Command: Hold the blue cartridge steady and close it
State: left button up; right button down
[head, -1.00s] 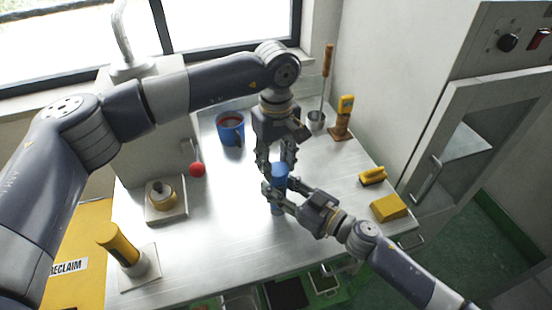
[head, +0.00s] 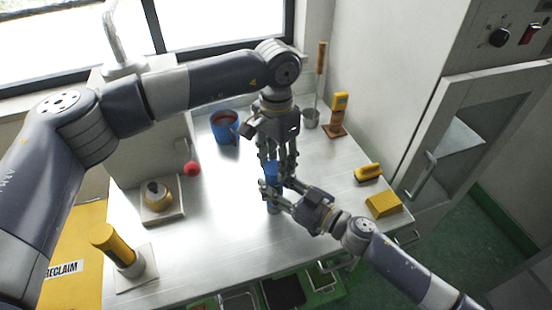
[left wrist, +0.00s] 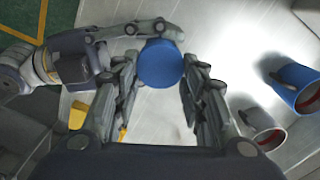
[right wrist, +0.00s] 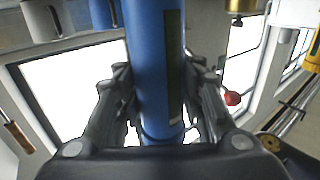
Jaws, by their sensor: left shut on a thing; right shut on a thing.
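The blue cartridge (head: 272,171) stands upright over the steel table, between my two grippers. My left gripper (head: 277,164) points straight down and is shut on its top end. In the left wrist view the round blue top (left wrist: 160,63) sits between the fingers. My right gripper (head: 271,193) comes in from the lower right and is shut around the cartridge body lower down. In the right wrist view the blue body (right wrist: 150,60), with a dark strip along it, runs between the fingers. Fingers hide part of the cartridge, and the seam under the top cannot be made out.
A blue mug (head: 225,127) and a metal cup (head: 311,118) stand behind. A yellow-topped device (head: 338,113), a yellow-handled brush (head: 369,173) and a yellow block (head: 383,205) are at right. A yellow cylinder (head: 113,243) leans on a stand at left. The table's middle is mostly clear.

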pick_arm(q)
jog(key=shift+w+a, duration=0.3)
jog(key=shift+a, duration=0.1)
jog(key=o, duration=0.7)
jog(key=shift+o, duration=0.4)
jog(key=shift+s, duration=0.1)
jog(key=shift+d, duration=0.1)
jog(key=shift+s+d+r, duration=0.1)
jog(key=shift+d+r, duration=0.05)
jog(key=shift+r, duration=2.15)
